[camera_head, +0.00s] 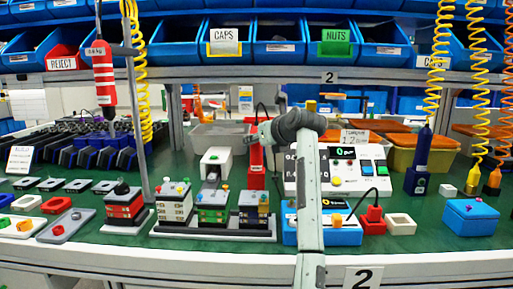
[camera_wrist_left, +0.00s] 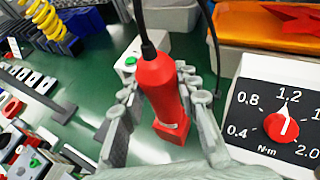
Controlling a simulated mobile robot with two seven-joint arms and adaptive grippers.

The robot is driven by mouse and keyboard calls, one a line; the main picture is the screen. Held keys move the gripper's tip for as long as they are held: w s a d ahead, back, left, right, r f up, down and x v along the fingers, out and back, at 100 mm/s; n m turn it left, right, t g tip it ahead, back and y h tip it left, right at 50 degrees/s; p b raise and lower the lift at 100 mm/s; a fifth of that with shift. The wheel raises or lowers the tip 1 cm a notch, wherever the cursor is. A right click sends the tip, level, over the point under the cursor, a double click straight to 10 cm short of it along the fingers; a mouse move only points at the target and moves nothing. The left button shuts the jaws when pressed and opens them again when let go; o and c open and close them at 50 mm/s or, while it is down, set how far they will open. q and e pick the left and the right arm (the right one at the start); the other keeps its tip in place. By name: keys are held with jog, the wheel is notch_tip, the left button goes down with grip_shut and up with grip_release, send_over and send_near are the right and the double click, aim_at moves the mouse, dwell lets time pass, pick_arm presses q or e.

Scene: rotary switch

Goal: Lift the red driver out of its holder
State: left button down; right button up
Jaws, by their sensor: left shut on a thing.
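The red driver (camera_wrist_left: 160,85) stands nearly upright in the left wrist view, with a dark cord leaving its top. My left gripper (camera_wrist_left: 160,100) is shut around its body, one finger on each side. In the head view the driver (camera_head: 256,160) is at mid table, and my left gripper (camera_head: 253,137) reaches its upper part from the right. A squarish red part (camera_wrist_left: 173,131) shows at the driver's lower end; I cannot tell whether it is the holder or how deep the driver sits. My right gripper is not in view.
A torque dial with a red knob (camera_wrist_left: 281,127) is close on the right in the wrist view. A white box with a green button (camera_head: 216,162) stands just left of the driver. Stacked modules (camera_head: 213,205) are in front. Another red tool (camera_head: 102,75) hangs at left.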

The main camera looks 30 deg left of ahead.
pick_arm(q)
jog(key=shift+r, duration=0.2)
